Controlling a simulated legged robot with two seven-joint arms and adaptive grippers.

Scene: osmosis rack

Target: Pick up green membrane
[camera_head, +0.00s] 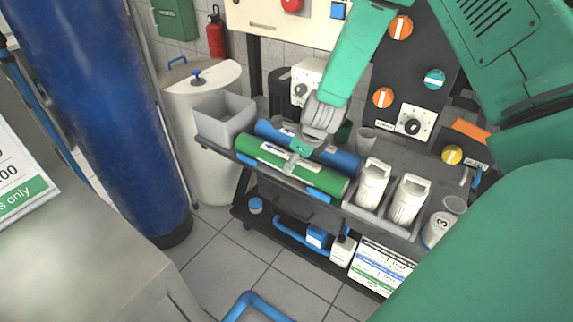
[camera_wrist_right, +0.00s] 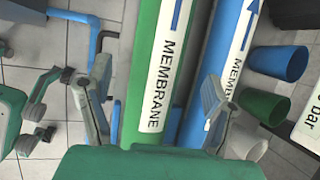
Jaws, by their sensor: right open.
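The green membrane (camera_head: 290,166) is a long green tube with a white label, lying on the front side of the cart's top. It also shows in the right wrist view (camera_wrist_right: 140,40). My right gripper (camera_head: 298,152) is open above the middle of the green membrane. In the right wrist view its fingers (camera_wrist_right: 155,100) are spread on both sides of the tube, with the blue membrane's near edge close to the right finger. I cannot tell whether they touch. My left gripper (camera_wrist_right: 52,105) appears open and empty at the left of the right wrist view, over the floor.
A blue membrane (camera_head: 340,158) lies parallel just behind the green one. White jugs (camera_head: 373,184) stand to the right, and a grey bin (camera_head: 224,117) stands at the cart's left end. A control panel (camera_head: 412,85) rises behind. A blue column (camera_head: 100,110) stands at left; floor in front is mostly clear.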

